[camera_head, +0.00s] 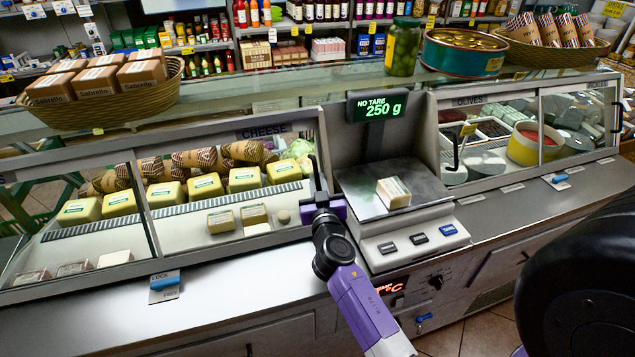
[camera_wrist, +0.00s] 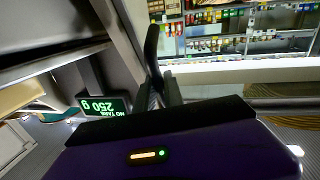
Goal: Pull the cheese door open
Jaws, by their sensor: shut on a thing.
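The cheese case (camera_head: 262,131) stands left of the scale, with a slanted glass front in framed panes. Its right cheese door (camera_head: 228,212) has yellow blocks and wrapped rolls behind it. A dark upright handle (camera_head: 315,172) is at the right edge of this door, beside the scale. My gripper (camera_head: 319,193) is shut on the handle, with the purple wrist just below it. In the wrist view the dark handle (camera_wrist: 151,45) rises from between the fingers of my gripper (camera_wrist: 157,92). The fingertips are partly hidden there.
A scale (camera_head: 365,190) reading 250 g with a pale block (camera_head: 393,192) on its plate stands close right of my gripper. A blue-handled lock (camera_head: 164,284) sits on the counter ledge. The olives case (camera_head: 520,140) is at right. A basket (camera_head: 110,105) stands on top.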

